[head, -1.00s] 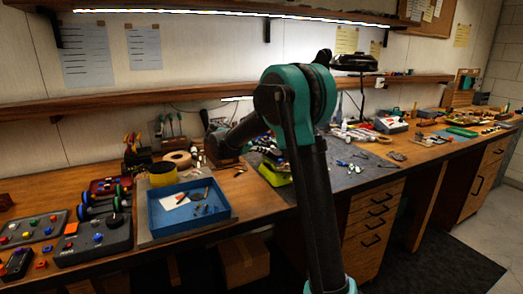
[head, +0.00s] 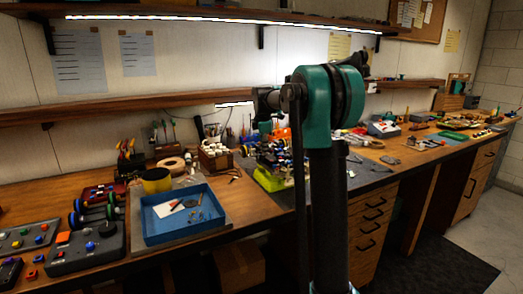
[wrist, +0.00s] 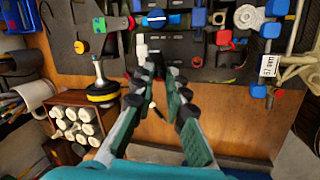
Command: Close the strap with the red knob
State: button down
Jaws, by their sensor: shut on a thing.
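In the wrist view my gripper (wrist: 154,80) points at a dark panel (wrist: 190,52) carrying colored knobs and fittings. Its fingers are close together on a small dark piece that I cannot make out clearly. A white fitting (wrist: 141,46) stands just beyond the left fingertip. A blue knob (wrist: 155,17) lies beyond it, with a small red part (wrist: 131,22) to its left. I cannot tell which part is the strap's red knob. In the head view my arm hides the gripper; a cluttered assembly on a lime-green base (head: 268,180) stands left of the arm.
A wooden box of white rolls (wrist: 75,125) stands left of my gripper in the wrist view. A yellow-and-black spool on a post (wrist: 102,92) is between them. Bare wood (wrist: 235,118) lies to the right. A blue tray (head: 180,228) sits left in the head view.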

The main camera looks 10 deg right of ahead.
aim_at(265, 157)
jog(key=y, duration=0.1)
jog(key=d+g+y, duration=0.1)
jog(key=d+y, duration=0.1)
jog(key=y, duration=0.1)
jog(key=shift+w+d+f+m, duration=0.1)
jog(key=shift+w+f+m, duration=0.1)
jog(key=shift+w+m, duration=0.15)
jog(key=shift+w+d+f+g+y, duration=0.15)
jog(key=shift+d+g+y, duration=0.1)
jog(key=shift+y, duration=0.4)
jog(key=shift+s+d+f+g+y, duration=0.1)
jog(key=shift+f+g+y, duration=0.1)
jog(key=shift+y, duration=0.4)
jog(key=shift+w+d+f+g+y, duration=0.1)
jog(key=shift+d+g+y, duration=0.15)
jog(key=shift+y, duration=0.4)
jog(key=shift+m, duration=0.25)
jog(key=c, duration=1.5)
grip_release()
jog(key=shift+c, duration=0.2)
jog(key=v, duration=0.8)
jog(key=shift+w, duration=0.1)
